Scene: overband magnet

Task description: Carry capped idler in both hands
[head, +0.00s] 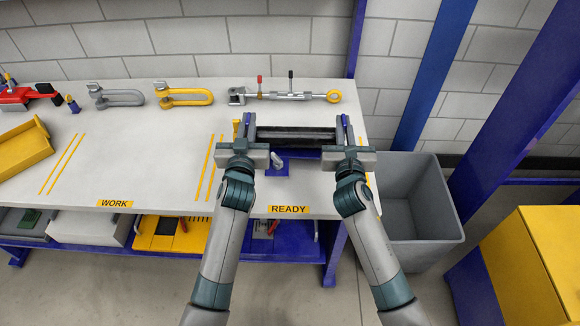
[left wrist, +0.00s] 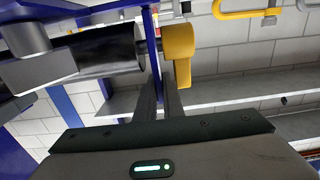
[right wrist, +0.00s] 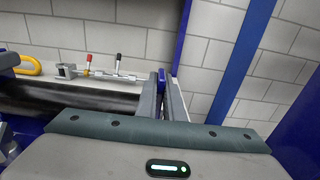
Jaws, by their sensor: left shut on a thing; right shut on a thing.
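The idler (head: 295,137) is a dark roller lying level between my two grippers over the READY end of the table. It also shows in the left wrist view (left wrist: 105,52) and the right wrist view (right wrist: 85,97). My left gripper (head: 246,124) is shut at its left end and my right gripper (head: 344,122) at its right end. A blue piece shows between the fingers at each end. A yellow part (left wrist: 179,45) sits just beyond the left fingers in the left wrist view. I cannot tell how high the roller is above the table.
A blue stand (head: 267,155) shows below the roller. A turnbuckle-like tool (head: 285,96), yellow shackle (head: 184,97) and grey shackle (head: 116,98) lie along the back. A grey bin (head: 420,240) stands right of the table, beside blue posts. The WORK area (head: 120,150) is clear.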

